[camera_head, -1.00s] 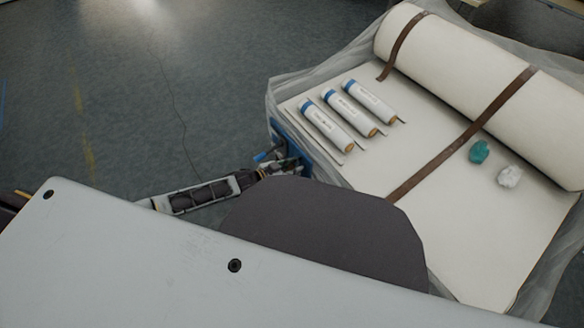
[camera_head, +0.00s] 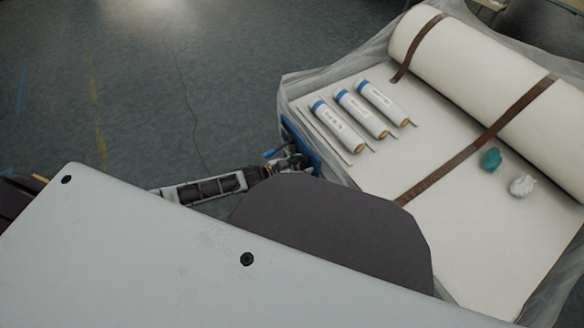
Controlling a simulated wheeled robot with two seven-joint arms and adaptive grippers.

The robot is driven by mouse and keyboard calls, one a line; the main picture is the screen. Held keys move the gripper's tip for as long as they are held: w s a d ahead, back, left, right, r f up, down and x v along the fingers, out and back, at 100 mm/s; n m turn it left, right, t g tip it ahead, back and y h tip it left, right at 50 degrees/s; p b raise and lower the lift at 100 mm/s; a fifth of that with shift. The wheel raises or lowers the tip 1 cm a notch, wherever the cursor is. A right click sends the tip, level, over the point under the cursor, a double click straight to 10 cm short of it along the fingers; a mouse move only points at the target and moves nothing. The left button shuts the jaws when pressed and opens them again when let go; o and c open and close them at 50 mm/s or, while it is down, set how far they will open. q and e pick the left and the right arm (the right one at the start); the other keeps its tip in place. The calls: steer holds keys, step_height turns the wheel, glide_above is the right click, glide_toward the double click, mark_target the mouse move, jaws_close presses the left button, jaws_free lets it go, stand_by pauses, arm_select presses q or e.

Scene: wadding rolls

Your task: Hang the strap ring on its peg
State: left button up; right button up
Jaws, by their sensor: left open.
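My left gripper (camera_head: 288,160) is small in the picture, beside the left edge of the work table (camera_head: 305,145), low against its blue side. It is open, and I see nothing clearly between its fingers. Two brown straps, a far one (camera_head: 415,47) and a near one (camera_head: 470,150), run over the large cream wadding roll (camera_head: 480,65). My right gripper is not in view.
Three white tubes with blue caps, left (camera_head: 338,127), middle (camera_head: 362,115) and right (camera_head: 385,103), lie on the wadding sheet. A teal lump (camera_head: 490,159) and a white crumpled lump (camera_head: 522,186) lie near the roll. The floor (camera_head: 130,100) at left is open, with a thin cable.

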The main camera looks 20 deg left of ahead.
arm_select(q)
steer(key=v, duration=1.2)
stand_by(0.7)
steer(key=shift+d, duration=0.1)
stand_by(0.6)
